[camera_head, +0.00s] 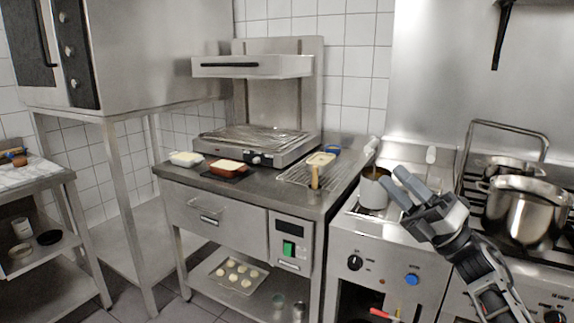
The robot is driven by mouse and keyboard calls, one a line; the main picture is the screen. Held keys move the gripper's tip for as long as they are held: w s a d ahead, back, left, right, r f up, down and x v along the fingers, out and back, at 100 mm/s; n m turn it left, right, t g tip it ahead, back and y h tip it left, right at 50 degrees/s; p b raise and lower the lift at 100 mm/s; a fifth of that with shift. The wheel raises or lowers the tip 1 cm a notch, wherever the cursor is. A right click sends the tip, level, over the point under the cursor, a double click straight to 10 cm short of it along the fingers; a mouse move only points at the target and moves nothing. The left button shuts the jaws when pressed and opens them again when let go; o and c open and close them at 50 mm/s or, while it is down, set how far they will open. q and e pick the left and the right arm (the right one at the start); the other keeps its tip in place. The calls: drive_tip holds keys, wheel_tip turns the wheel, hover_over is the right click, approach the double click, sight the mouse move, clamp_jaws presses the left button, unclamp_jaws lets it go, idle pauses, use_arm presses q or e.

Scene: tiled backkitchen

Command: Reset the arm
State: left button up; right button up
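My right gripper (393,176) reaches in from the lower right, held up in front of the stove with its fingers pointing up and left. Its two grey fingers stand apart with nothing visible between them. The white pot (373,190) appears just behind and left of the fingertips; I cannot tell the distance between them. My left gripper is not in view.
A steel counter (262,191) holds a salamander grill (256,144), a wire rack (305,177) and several small dishes. A large steel pot (525,212) stands on the stove at right. A side table (45,178) stands at left.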

drive_tip(key=w+d+f+m+t+h, duration=0.1)
drive_tip(key=w+d+m+t+h, duration=0.35)
drive_tip(key=m+h, duration=0.55)
drive_tip(key=w+d+f+m+t+h, duration=0.2)
drive_tip(key=w+d+m+t+h, duration=0.45)
drive_tip(key=m, duration=0.65)
drive_tip(key=d+f+m+g+h, duration=0.4)
drive_tip(key=f+m+g+h, duration=0.35)
drive_tip(key=f+m, duration=0.2)
drive_tip(key=s+a+f+g+y, duration=0.2)
drive_tip(key=s+a+f, duration=0.3)
drive_tip(key=s+f, duration=0.4)
drive_tip(key=s+a+f+g+y, duration=0.1)
drive_tip(key=s+a+f, duration=0.45)
drive_tip(key=f, duration=0.55)
drive_tip(key=s+a+f+g+y, duration=0.1)
drive_tip(key=s+a+f, duration=0.3)
drive_tip(key=s, duration=0.8)
drive_tip(key=s+a+f+m+g+y, duration=0.1)
drive_tip(key=s+a+f+g, duration=0.2)
drive_tip(key=s, duration=0.9)
drive_tip(key=shift+a+f, duration=0.8)
drive_tip(key=shift+a, duration=0.15)
